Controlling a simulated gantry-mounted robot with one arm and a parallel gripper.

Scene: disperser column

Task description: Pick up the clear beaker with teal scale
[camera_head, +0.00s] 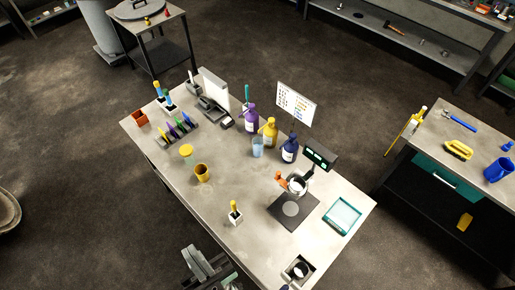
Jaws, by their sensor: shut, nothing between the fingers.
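The clear beaker with teal scale (257,147) stands upright on the grey worktable (200,215), near the middle of its far side. It looks pale blue and see-through, and its scale marks are too small to read. A purple bottle and a yellow bottle stand close behind it, with a dark blue bottle to its right. My gripper (200,260) shows as grey metal at the bottom edge, by the table's near left side. It is shut and empty, well apart from the beaker. Its lower part is cut off by the frame.
A purple bottle (250,118), yellow bottle (269,131) and dark blue bottle (290,149) crowd the beaker. A yellow cup (202,172) stands to its left front. A metal pot (297,184) sits by a dark scale plate (292,212). The table's near left part is mostly clear.

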